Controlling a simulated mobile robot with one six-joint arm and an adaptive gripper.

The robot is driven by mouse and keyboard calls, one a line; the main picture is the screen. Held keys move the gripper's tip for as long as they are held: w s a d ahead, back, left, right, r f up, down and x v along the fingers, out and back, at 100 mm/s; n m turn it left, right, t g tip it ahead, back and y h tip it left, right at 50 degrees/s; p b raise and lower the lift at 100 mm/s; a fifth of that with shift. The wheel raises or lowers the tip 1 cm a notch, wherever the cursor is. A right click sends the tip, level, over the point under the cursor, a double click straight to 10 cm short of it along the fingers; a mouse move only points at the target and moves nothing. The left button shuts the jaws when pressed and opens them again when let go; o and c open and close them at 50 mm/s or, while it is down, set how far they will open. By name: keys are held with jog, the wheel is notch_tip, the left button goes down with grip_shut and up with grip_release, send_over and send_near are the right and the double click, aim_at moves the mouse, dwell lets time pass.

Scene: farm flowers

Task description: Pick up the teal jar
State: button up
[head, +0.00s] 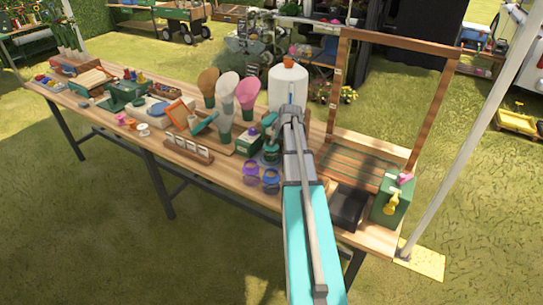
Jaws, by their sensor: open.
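A small teal jar (270,157) stands on the long wooden table (228,176), right of the table's middle. My arm comes in from the bottom of the head view, and its end is over the table just to the right of the jar. My gripper (275,136) is small in this view and appears just above or behind the jar. It is open, with nothing seen held in it. I cannot tell whether it touches the jar. The arm hides part of the table to the jar's right.
Two purple-blue jars (270,179) stand in front. A green box (249,141) is to the left, a white bottle (288,84) behind. Wrapped bouquets (228,90), a label rack (188,148), a wooden frame (340,75), a black tray (348,205) and a green dispenser (391,201) crowd around.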

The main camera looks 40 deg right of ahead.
jog(key=shift+b+x, duration=1.15)
jog(key=shift+x, duration=0.5)
jog(key=shift+c, duration=0.2)
grip_shut()
